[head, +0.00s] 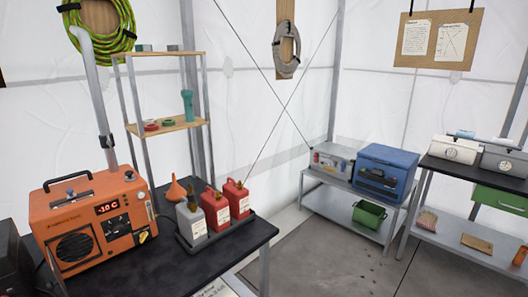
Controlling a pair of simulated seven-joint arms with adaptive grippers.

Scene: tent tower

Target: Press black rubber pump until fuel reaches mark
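An orange heater unit (93,222) with a black handle, a round dark grille and a red display reading about -10 C stands on the black table at the left. Right of it, a grey-white canister (191,222) and two red canisters (215,208) (237,198) stand upright in a dark tray (226,237). An orange funnel (176,190) is behind the canisters. I cannot make out a black rubber pump or a fuel mark. Neither of my grippers is in view.
A dark box (12,262) is at the left edge. A shelf rack (168,126) stands behind the heater. Across open floor (330,262) are a metal bench (330,200) with a blue box (386,168) and a dark table with a white case (455,148). The black table's front (165,272) is clear.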

